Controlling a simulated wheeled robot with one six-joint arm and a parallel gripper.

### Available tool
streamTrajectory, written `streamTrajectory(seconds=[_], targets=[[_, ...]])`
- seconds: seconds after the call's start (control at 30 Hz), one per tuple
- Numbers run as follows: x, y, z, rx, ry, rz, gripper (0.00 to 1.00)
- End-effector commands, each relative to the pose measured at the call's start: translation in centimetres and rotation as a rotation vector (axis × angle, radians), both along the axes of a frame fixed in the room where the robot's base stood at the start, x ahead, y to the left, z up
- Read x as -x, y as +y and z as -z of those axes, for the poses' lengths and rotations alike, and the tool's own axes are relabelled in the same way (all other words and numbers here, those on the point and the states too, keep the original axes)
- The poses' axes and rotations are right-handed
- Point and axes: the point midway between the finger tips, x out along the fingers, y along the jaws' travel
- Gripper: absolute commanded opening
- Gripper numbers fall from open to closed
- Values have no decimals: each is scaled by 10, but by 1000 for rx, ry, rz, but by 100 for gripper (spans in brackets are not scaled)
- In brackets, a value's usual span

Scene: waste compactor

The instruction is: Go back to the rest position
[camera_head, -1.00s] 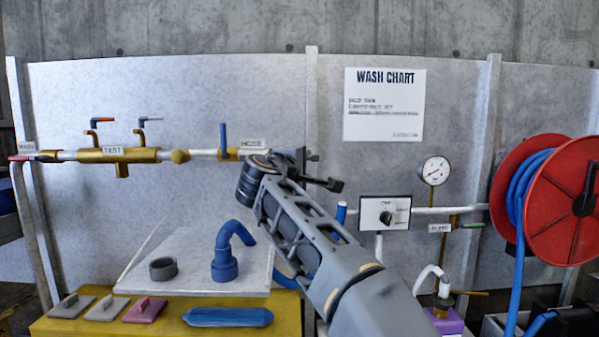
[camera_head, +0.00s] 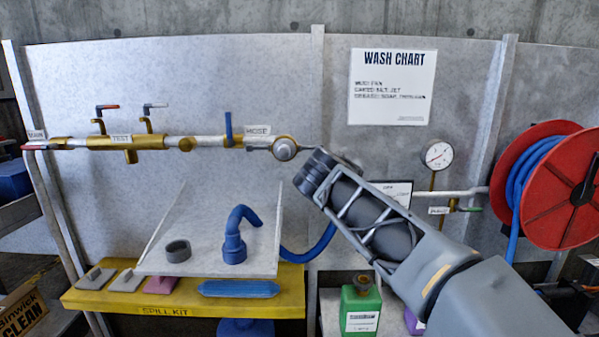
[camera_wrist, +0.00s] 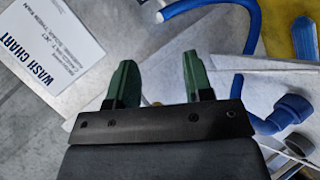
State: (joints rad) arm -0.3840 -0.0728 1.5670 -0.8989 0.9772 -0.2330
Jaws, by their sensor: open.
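My gripper shows in the wrist view (camera_wrist: 157,85), with its two green fingers apart and nothing between them. In the head view my arm comes in from the lower right and ends in front of the wall panel, just right of the hose valve; the fingers are hidden there behind the wrist. The brass pipe (camera_head: 185,143) with the TEST and HOSE labels runs along the wall to the left of my arm. My arm covers most of the small control box (camera_head: 398,190) under the wash chart (camera_head: 391,87).
A green canister (camera_head: 361,308) stands below my arm. A red hose reel (camera_head: 560,205) hangs at the right. A gauge (camera_head: 438,155) is behind.

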Motion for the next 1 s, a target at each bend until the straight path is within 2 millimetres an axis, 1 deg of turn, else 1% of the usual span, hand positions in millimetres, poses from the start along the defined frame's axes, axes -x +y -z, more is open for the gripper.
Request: streamTrajectory(seconds=[0.03, 0.07, 0.1, 0.17, 0.2, 0.27, 0.3, 0.4, 0.5, 0.6, 0.7, 1.0], targets=[[20, -19, -13, -90, 60, 47, 47], [32, -28, -5, -149, 97, 76, 47], [49, -37, 5, -230, 144, 118, 47], [75, -49, 19, -348, 207, 186, 47], [93, -54, 28, -424, 244, 232, 47], [118, -60, 40, -530, 290, 302, 47], [134, -62, 48, -597, 317, 348, 47], [169, -64, 64, -738, 369, 452, 47], [194, -63, 76, -845, 401, 534, 47], [210, -61, 84, -913, 420, 587, 47], [218, -61, 90, -949, 430, 616, 47], [220, -60, 94, -959, 434, 625, 47]])
